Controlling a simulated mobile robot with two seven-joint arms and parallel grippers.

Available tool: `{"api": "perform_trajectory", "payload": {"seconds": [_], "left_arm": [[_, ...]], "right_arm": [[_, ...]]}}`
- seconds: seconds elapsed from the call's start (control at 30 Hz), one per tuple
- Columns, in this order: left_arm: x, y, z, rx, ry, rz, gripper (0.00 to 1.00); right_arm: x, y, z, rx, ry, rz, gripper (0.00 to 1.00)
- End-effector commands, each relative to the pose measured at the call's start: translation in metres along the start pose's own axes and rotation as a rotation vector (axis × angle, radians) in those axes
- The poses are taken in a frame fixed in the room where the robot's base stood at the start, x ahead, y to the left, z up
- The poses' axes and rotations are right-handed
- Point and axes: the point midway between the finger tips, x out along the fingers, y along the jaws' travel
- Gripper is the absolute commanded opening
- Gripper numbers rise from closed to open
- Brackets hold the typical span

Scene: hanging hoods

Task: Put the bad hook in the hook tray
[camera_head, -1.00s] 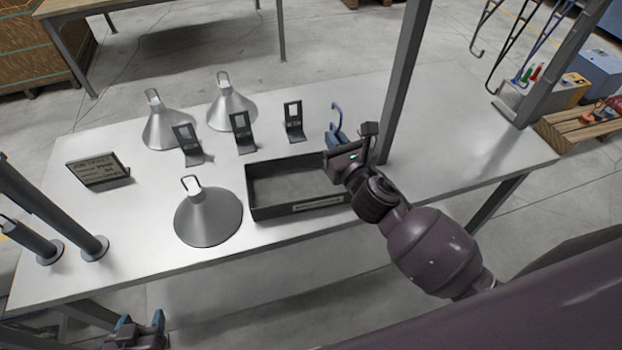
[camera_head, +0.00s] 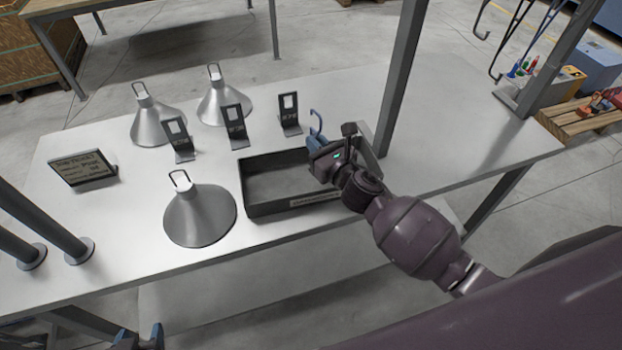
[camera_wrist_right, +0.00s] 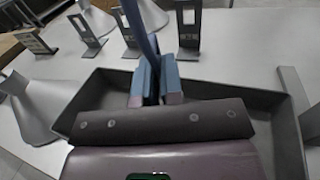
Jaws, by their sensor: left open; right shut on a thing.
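The dark hook tray (camera_head: 265,208) lies open on the white table, and I see nothing in it. My right gripper (camera_head: 318,143) is at the tray's right end and is shut on a blue hook (camera_head: 316,124). In the right wrist view the fingers (camera_wrist_right: 155,88) hold the blue hook (camera_wrist_right: 139,25) upright above the tray (camera_wrist_right: 285,98); its far end is out of that view. Whether the hook touches the tray, I cannot tell. My left gripper (camera_head: 140,338) is open and empty at the bottom left, low in front of the table, partly cut off.
Several dark stands with square openings (camera_head: 236,130) line the tray's far side. Grey conical hoods (camera_head: 200,215) stand to the left, with a job-ticket sign (camera_head: 84,170). A grey post (camera_head: 403,80) rises right of my right gripper. The table's right part (camera_head: 450,150) is clear.

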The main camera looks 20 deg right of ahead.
Motion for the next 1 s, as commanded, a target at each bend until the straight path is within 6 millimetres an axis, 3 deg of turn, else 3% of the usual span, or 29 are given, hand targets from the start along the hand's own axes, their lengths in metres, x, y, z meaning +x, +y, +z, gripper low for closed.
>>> {"api": "perform_trajectory", "payload": {"seconds": [0.03,0.2,0.53,0.57,0.73,1.0], "left_arm": [[0.004,0.001,0.01,0.0,-0.009,0.001,0.59],[0.009,0.002,0.02,0.0,-0.018,0.002,0.59],[0.01,0.002,0.016,0.001,-0.01,0.003,0.59],[0.01,0.002,0.016,0.001,-0.009,0.003,0.59],[0.01,0.002,0.015,0.001,-0.008,0.003,0.59],[0.01,0.002,0.015,0.001,-0.008,0.003,0.59]], "right_arm": [[0.0,0.0,-0.01,0.002,0.002,0.0,0.0],[0.0,0.0,-0.018,0.001,0.001,0.0,0.0],[0.0,0.0,-0.016,-0.001,-0.002,-0.001,0.0],[0.0,0.0,-0.016,-0.001,-0.002,-0.001,0.12],[0.0,0.0,-0.017,-0.001,-0.001,-0.001,0.37],[-0.001,0.0,-0.017,-0.001,0.0,-0.001,0.37]]}}
